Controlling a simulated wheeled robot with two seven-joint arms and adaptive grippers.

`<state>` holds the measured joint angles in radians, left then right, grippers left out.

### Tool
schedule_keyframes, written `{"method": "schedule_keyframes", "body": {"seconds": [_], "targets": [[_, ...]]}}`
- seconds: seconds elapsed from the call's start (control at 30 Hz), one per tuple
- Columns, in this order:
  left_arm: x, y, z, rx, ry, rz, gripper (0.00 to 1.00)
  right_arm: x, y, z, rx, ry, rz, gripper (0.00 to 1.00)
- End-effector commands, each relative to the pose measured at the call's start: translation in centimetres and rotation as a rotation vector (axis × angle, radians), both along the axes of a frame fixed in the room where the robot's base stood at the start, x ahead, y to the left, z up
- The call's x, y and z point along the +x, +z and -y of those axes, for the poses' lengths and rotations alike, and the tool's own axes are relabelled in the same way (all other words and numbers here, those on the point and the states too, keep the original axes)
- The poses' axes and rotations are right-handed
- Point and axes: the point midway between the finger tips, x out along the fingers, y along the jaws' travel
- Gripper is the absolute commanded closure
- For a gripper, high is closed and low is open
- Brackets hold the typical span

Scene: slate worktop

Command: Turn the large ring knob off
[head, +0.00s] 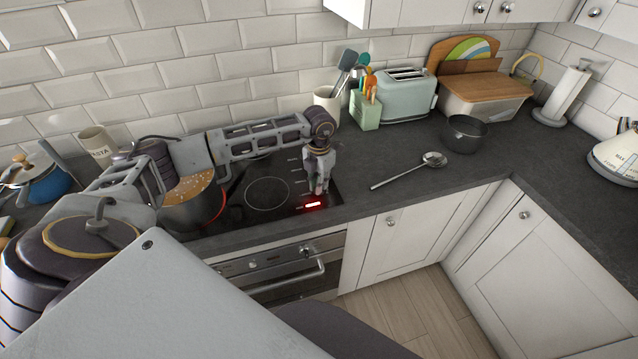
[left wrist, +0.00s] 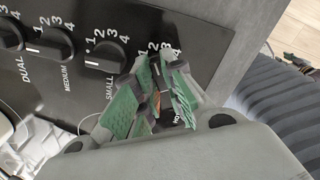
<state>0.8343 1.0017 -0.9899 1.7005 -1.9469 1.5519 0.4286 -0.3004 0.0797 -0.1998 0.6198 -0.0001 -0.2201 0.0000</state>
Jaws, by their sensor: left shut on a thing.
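The hob's control knobs show in the left wrist view in a row on a black panel (left wrist: 75,82). One stands above the word DUAL (left wrist: 8,35), one by MEDIUM (left wrist: 48,44) and one by SMALL (left wrist: 106,55). My left gripper (left wrist: 156,98), with green pads, is shut around another knob at the row's right end. That knob is mostly hidden by the fingers, and its label cannot be read. In the head view the left gripper (head: 318,190) points down at the hob's front right corner, beside a red lit display (head: 313,205). My right gripper is out of view.
The worktop between hob and ladle is clear.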

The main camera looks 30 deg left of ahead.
Motion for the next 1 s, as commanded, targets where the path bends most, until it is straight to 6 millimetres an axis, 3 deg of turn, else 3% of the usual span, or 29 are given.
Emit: {"method": "schedule_keyframes", "body": {"seconds": [0.37,1.0], "targets": [[0.1,0.0,0.0,0.000,0.158,0.002,1.00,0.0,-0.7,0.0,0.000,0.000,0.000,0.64],[0.1,0.0,0.0,-0.001,0.641,0.002,1.00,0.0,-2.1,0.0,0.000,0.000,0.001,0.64]]}}
